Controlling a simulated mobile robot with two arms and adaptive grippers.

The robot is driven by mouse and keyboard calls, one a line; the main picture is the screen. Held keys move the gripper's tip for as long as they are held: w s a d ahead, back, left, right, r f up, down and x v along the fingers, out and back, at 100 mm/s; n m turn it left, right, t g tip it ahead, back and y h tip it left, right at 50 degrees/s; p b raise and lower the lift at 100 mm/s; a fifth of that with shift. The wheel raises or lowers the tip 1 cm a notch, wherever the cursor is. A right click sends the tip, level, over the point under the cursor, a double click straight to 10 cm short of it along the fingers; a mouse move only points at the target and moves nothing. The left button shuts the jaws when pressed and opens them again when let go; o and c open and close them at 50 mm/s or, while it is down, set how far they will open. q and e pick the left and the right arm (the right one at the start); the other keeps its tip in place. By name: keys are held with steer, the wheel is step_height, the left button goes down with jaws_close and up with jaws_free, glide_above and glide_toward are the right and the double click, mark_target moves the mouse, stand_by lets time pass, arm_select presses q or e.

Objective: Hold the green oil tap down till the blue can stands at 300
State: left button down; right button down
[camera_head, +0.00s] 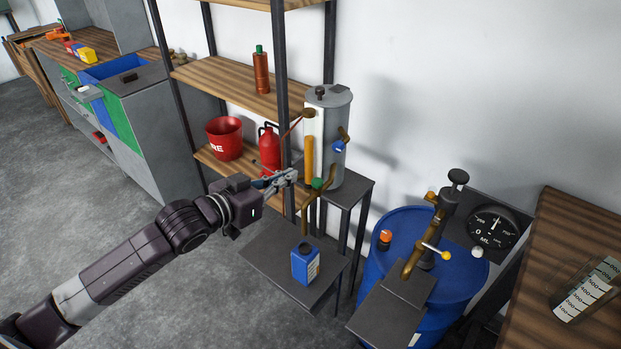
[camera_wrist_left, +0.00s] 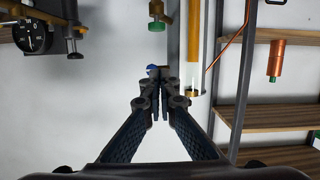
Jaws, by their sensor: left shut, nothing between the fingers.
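My left gripper (camera_head: 290,177) is shut and empty, just left of the tap, with a small gap seeming to remain. It also shows in the left wrist view (camera_wrist_left: 155,80). The blue can (camera_head: 305,265) stands upright on a dark stand (camera_head: 262,252) below the spout. Its label is too small to read. My right gripper is in neither view.
A blue drum (camera_head: 462,262) with a brass pump (camera_head: 425,245) and a round dial (camera_head: 492,227) stands to the right. A measuring jug (camera_head: 582,290) is on the wooden bench. Shelving with a red bucket (camera_head: 224,138) and red extinguisher (camera_head: 269,150) stands behind my gripper.

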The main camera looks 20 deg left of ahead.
arm_select(q)
steer(key=p, duration=0.2)
glide_above(317, 183)
steer(key=s+a, duration=0.1)
steer(key=s, duration=0.1)
steer(key=f, duration=0.5)
steer(key=shift+w+a+f, duration=0.15)
steer(key=shift+w, duration=0.15)
steer(key=shift+f, duration=0.4)
steer(key=shift+f, duration=0.1)
